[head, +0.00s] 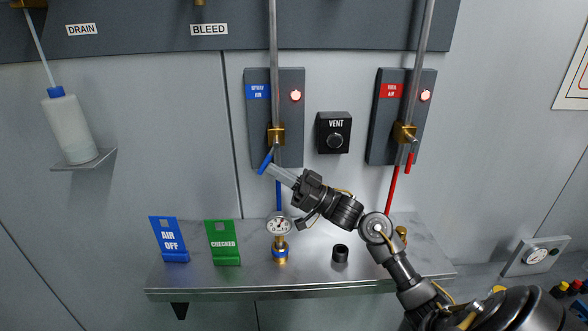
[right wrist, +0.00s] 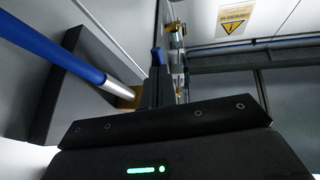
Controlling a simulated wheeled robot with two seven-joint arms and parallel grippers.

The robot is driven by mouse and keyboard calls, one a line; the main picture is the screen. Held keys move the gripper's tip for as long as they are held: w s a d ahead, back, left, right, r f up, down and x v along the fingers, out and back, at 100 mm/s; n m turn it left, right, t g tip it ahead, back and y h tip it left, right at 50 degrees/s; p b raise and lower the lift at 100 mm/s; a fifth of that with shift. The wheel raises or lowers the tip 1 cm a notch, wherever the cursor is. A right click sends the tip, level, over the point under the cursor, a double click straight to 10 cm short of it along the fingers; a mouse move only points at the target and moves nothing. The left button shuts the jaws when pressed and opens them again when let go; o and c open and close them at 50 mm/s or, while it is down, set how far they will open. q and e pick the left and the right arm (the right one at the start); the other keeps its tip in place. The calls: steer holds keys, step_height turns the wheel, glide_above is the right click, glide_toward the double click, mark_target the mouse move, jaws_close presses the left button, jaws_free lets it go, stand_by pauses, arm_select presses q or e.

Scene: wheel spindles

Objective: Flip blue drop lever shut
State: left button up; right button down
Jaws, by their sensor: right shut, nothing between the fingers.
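The blue drop lever (head: 266,162) is on the brass valve (head: 276,134) of the pipe on the "SPRAY AIR" panel. It hangs down and slants to the left. My right gripper (head: 269,170) is shut and empty, with its fingertips close beside the lever's lower end. I cannot tell whether they touch. In the right wrist view the shut fingers (right wrist: 160,85) point away from the camera, and a small blue end (right wrist: 156,57) shows just beyond them. The blue pipe (right wrist: 50,48) runs at the left there. My left gripper is not in view.
A steel shelf (head: 210,280) below holds a blue "AIR OFF" sign (head: 169,240), a green "CHECKED" sign (head: 223,243), a gauge (head: 279,226) and a black cylinder (head: 340,253). A bottle (head: 70,125) stands at left.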

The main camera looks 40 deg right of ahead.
steer(key=b+v, duration=0.3)
steer(key=v, duration=0.4)
steer(key=shift+s+f+b, duration=0.2)
steer(key=shift+b, duration=0.1)
steer(key=shift+d, duration=0.15)
